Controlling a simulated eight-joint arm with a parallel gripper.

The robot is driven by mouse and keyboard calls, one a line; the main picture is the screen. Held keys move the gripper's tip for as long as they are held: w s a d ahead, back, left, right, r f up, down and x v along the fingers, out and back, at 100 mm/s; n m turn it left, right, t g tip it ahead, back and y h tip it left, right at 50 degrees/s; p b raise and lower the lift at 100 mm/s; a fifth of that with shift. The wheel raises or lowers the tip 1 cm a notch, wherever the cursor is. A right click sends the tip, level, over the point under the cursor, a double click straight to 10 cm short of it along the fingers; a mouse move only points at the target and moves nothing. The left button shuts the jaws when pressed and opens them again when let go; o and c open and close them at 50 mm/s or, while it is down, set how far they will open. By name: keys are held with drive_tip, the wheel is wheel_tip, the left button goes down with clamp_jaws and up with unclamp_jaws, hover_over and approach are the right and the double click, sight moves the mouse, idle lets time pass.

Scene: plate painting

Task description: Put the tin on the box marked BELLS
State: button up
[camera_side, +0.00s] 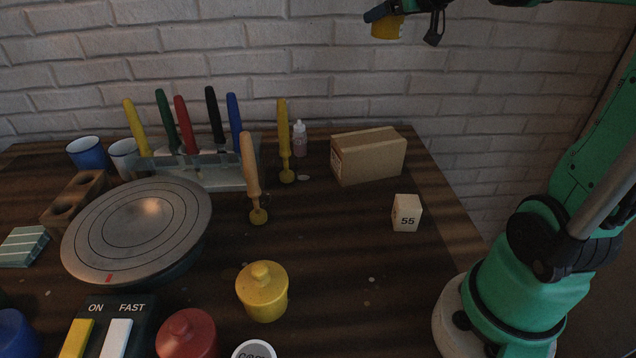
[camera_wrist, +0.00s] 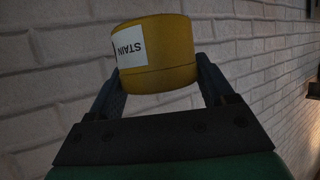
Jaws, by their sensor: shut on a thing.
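My gripper (camera_side: 404,20) is high up at the top of the side view, above the table and in front of the brick wall. It is shut on a yellow tin (camera_side: 386,29). In the wrist view the tin (camera_wrist: 160,48) sits between the two fingers of my gripper (camera_wrist: 159,68), with a white label reading STAIN. A brown cardboard box (camera_side: 375,160) stands on the table at the back right, well below the tin. Small marking shows on its left end, but I cannot read it, and BELLS is not legible on any box.
A round turntable (camera_side: 137,225), a yellow lidded pot (camera_side: 262,292) and a red one (camera_side: 187,335) are further left and front.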

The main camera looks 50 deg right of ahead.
drive_tip(key=r, duration=0.2)
hover_over(369, 138)
drive_tip(key=shift+n+y, duration=0.4)
wheel_tip(369, 138, down, 20)
drive_tip(key=shift+f, duration=0.2)
drive_tip(key=shift+f, duration=0.15)
drive_tip(key=o, duration=1.3)
